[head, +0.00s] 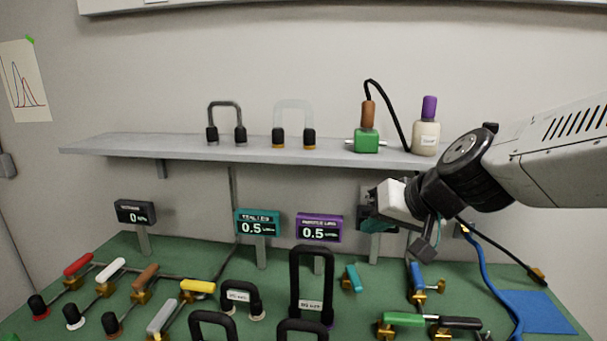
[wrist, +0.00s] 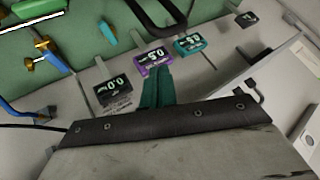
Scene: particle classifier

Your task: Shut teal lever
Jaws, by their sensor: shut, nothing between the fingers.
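The teal lever (head: 352,278) is a short teal handle with a brass fitting beside it on the green bench, right of the tall black loop. Its handle runs slightly slanted from back to front. It also shows in the wrist view as a teal bar (wrist: 107,33) at the upper left. My gripper (head: 377,228) is shut and empty, above and behind the lever, near the back of the bench. Its teal fingers (wrist: 157,90) lie together in the wrist view, apart from the lever.
A blue lever (head: 416,275) stands right of the teal one; green (head: 403,319) and black (head: 460,322) levers lie in front. Teal (head: 257,223) and purple (head: 319,228) displays both read 0.5. A shelf (head: 190,147) holding loops and bottles runs above the bench.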

